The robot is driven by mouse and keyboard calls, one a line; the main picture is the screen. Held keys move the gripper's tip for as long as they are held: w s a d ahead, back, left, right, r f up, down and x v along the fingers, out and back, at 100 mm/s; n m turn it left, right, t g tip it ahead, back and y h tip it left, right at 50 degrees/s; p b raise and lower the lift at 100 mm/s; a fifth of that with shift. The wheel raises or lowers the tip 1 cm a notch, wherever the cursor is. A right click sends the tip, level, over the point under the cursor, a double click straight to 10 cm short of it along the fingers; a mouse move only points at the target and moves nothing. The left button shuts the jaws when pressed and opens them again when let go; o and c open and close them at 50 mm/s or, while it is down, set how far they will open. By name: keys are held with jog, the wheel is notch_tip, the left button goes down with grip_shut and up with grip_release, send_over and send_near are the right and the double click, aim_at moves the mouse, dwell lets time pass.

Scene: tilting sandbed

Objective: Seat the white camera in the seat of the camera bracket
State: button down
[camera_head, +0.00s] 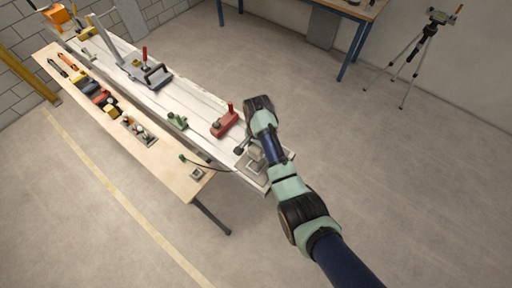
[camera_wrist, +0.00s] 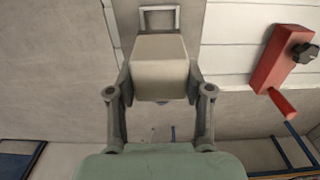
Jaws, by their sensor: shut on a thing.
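The white camera, a pale box (camera_wrist: 160,55), is held between the two fingers of my gripper (camera_wrist: 160,84) in the wrist view. In the head view it shows small and partly covered by my arm at the near end of the white bed (camera_head: 206,112). A grey metal frame (camera_wrist: 158,8), which looks like part of the camera bracket, shows just beyond the camera at the top of the wrist view. The camera hides what lies below it, so I cannot tell whether it touches the bracket's seat.
A red block with a black knob (camera_wrist: 306,53) stands on the bed to the right; it also shows in the head view (camera_head: 225,124). A wooden bench (camera_head: 165,157) with several tools runs alongside.

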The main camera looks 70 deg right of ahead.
jog(key=shift+f+b, duration=3.5)
jog(key=shift+b, duration=0.1)
jog(key=shift+f+b, duration=0.45)
jog(key=shift+f, duration=0.5)
jog(key=shift+c, duration=1.9)
grip_release()
notch_tip(320, 180, up, 8)
jog(key=shift+f, duration=0.2)
